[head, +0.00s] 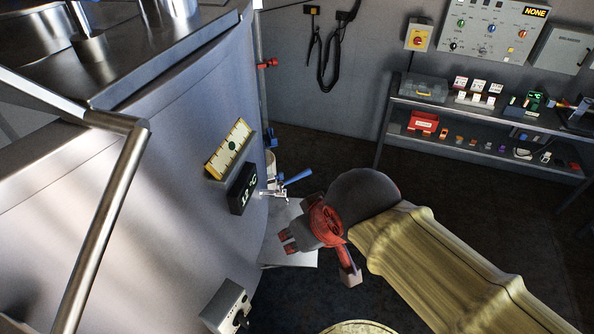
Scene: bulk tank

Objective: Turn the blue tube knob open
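A blue lever-like knob (297,177) sits on a small metal tap (272,191) low on the side of the steel tank (180,150). The lever slants up to the right from the tap. My gripper (320,258), red and dark grey, is below and to the right of the knob, apart from it in the picture. Its fingers look spread, one to the left and one toward the bottom, with nothing seen between them. The depth gap between gripper and knob is hard to judge.
A display (243,187) and a yellow gauge plate (229,148) are on the tank wall beside the tap. A grey box (226,306) protrudes lower down. A metal rail (108,215) crosses at left. A shelf (475,115) stands at the back right, with open floor before it.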

